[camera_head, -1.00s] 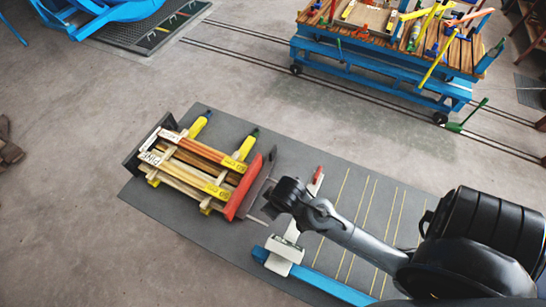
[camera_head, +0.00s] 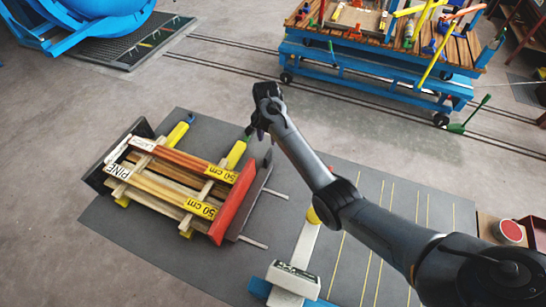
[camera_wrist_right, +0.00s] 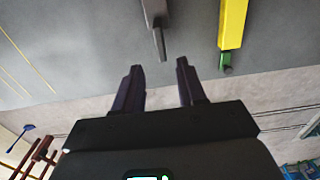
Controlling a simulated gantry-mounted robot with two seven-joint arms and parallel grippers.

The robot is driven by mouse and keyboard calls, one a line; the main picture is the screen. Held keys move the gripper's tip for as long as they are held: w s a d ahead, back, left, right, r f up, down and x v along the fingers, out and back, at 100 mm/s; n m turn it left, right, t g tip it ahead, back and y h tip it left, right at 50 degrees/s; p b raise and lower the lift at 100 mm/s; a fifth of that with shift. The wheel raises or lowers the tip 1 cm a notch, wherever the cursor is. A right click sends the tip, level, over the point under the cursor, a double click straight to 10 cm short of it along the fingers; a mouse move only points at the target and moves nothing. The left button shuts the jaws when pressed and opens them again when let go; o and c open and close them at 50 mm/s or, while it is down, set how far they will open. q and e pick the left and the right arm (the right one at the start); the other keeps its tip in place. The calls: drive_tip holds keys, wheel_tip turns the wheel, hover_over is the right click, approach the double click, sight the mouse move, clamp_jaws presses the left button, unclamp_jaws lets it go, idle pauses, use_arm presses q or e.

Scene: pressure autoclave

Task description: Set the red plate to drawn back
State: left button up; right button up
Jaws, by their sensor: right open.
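The red plate (camera_head: 233,204) stands upright at the right end of the stack of wooden boards (camera_head: 175,183) in the head view. It is close against the board ends; I cannot tell if it touches them. A dark grey plate (camera_head: 257,195) stands just to its right. My right gripper (camera_head: 260,133) is open and empty, beyond the far end of the red plate and apart from it. In the right wrist view its two fingers (camera_wrist_right: 158,70) are spread, with a grey bar end ahead. My left gripper is not in view.
Yellow bars, one (camera_head: 236,153) near my right gripper, lie under the boards. It also shows with a green tip in the right wrist view (camera_wrist_right: 232,25). A blue cart (camera_head: 375,65) stands on rails behind. The grey mat (camera_head: 370,215) has free room at right.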

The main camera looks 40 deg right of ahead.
sight(268, 153)
wheel_tip(268, 153, down, 11)
drive_tip(key=shift+r+b, duration=0.2)
drive_tip(key=shift+b, duration=0.6)
clamp_jaws()
